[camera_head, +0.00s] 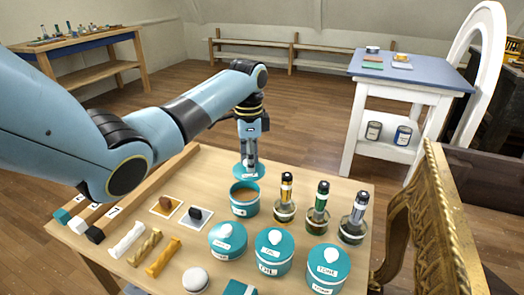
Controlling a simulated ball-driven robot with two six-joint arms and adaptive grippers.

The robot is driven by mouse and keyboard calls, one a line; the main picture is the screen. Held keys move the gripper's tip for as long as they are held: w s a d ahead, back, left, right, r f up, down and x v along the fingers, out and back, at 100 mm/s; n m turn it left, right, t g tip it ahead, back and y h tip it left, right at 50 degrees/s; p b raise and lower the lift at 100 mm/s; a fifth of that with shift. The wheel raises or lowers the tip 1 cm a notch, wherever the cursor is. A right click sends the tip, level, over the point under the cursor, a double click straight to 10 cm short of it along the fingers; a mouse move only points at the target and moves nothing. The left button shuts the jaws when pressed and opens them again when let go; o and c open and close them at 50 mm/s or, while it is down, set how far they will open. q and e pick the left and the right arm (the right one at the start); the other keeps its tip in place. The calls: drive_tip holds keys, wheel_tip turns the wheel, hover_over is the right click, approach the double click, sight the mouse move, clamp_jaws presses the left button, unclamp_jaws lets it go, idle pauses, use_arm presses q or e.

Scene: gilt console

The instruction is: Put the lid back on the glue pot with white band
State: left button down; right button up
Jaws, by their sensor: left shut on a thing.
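My left gripper (250,161) is shut on a teal lid (240,173) and holds it flat over the back part of the table. The open glue pot (244,209) is teal with brown contents and stands just in front of and below the lid. The lid appears slightly behind the pot's mouth and apart from it. A white band on this pot is too small to make out. Three other teal pots, front left (228,240), middle (273,253) and right (326,270), have lids on with white knobs. My right gripper is not in view.
Three dark-capped bottles, left (285,200), middle (317,210) and right (353,220), stand right of the open pot. Coloured sticks (145,247) and two small sample cards lie left. The table (317,173) is bare behind the bottles.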

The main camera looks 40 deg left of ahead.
sight(245, 170)
use_arm(q)
drive_tip(key=shift+s+a+r+p, duration=0.35)
drive_tip(key=shift+s+p, duration=0.1)
drive_tip(key=shift+s, duration=0.15)
wheel_tip(245, 170, down, 5)
drive_tip(key=b, duration=0.5)
drive_tip(key=shift+s+r, duration=0.1)
drive_tip(key=shift+r, duration=0.05)
drive_tip(key=shift+f+b, duration=0.4)
drive_tip(key=shift+f, duration=0.55)
drive_tip(key=shift+r+p, duration=0.1)
drive_tip(key=shift+p, duration=0.7)
drive_tip(key=shift+f+p, duration=0.25)
drive_tip(key=shift+p, duration=0.05)
idle(0.8)
drive_tip(key=shift+p, duration=0.35)
idle(0.3)
idle(0.3)
drive_tip(key=c, duration=1)
unclamp_jaws()
drive_tip(key=shift+c, duration=0.2)
